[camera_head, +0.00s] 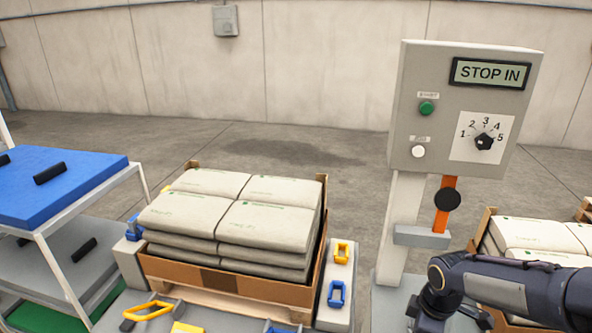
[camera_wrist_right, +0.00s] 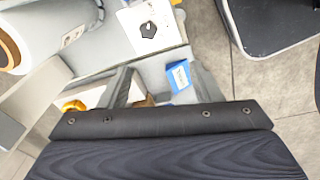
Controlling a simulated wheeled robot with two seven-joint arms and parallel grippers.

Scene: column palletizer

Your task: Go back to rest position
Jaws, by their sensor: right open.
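My right arm comes in from the right edge of the head view, in front of the control post's base, and bends downward at its left end. Its gripper does not show clearly there. In the right wrist view my right gripper (camera_wrist_right: 160,80) is open, with its two grey fingers apart and no object held between them. My left arm and left gripper are not in view.
A control box (camera_head: 465,110) reads "STOP IN" on a post beside my right arm. A pallet of stacked sacks (camera_head: 235,210) stands in the middle. Another sack pallet (camera_head: 530,237) is behind my arm. A blue-topped cart (camera_head: 60,180) stands left. Open floor lies behind.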

